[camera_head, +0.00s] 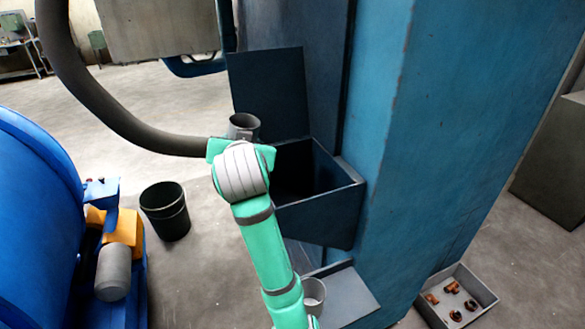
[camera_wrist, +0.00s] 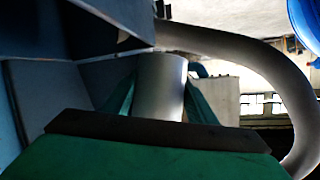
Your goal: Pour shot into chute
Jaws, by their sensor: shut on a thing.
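A grey metal cup (camera_head: 243,124) is at the end of my arm in the head view, beside the left rim of the open chute box. In the wrist view the cup (camera_wrist: 160,86) stands between the two green fingers of my gripper (camera_wrist: 158,98), which is shut on it. The chute (camera_head: 318,186) is a dark blue open-topped box on the blue machine, with its lid (camera_head: 268,92) raised behind it. The inside of the chute is dark. The contents of the cup cannot be made out. My arm hides part of the chute's left side.
A thick dark hose (camera_head: 115,118) curves down to the left of the chute. A black bin (camera_head: 165,210) stands on the floor at left. Another grey cup (camera_head: 313,291) sits by a low shelf (camera_head: 347,296). A tray (camera_head: 434,309) with brown parts lies at lower right.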

